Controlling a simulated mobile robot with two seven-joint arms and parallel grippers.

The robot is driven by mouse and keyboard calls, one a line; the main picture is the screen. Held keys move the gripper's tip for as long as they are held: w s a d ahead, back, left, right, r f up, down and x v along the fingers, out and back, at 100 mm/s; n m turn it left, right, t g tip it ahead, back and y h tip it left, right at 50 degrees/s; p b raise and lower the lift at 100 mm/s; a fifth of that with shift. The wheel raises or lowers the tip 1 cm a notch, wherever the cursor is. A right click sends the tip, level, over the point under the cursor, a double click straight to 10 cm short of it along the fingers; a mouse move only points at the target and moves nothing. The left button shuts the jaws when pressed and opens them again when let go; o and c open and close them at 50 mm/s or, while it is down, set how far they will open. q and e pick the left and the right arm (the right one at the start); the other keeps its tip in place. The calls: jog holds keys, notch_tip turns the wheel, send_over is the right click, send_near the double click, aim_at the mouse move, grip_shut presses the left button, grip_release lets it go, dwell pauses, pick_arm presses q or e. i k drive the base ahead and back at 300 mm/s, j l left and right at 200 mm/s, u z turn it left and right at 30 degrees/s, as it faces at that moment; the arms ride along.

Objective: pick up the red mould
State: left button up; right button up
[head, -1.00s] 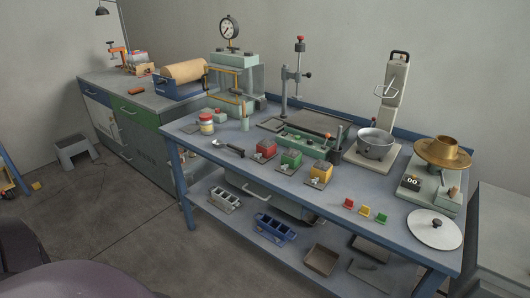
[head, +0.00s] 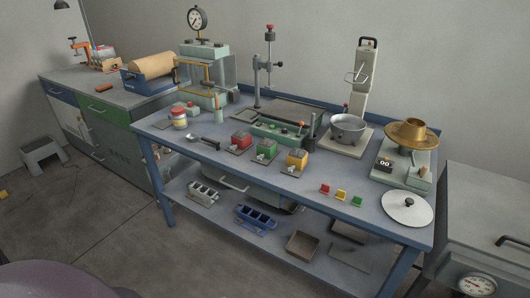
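The red mould (head: 242,139) is a small red block with a greyish top, sitting on a flat dark plate on the blue-framed bench (head: 180,138). It stands left of a similar green mould (head: 267,148) and a yellow mould (head: 298,159), in a row along the bench's front half. Neither of my grippers shows in the head view.
A metal scoop (head: 206,142) and a jar (head: 179,118) lie left of the red mould. A green tray (head: 270,127) is behind it. Small coloured pieces (head: 341,195), a steel pot (head: 348,127) and a round lid (head: 407,208) are to the right.

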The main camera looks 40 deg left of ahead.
aim_at(241, 138)
jog(key=u, duration=1.25)
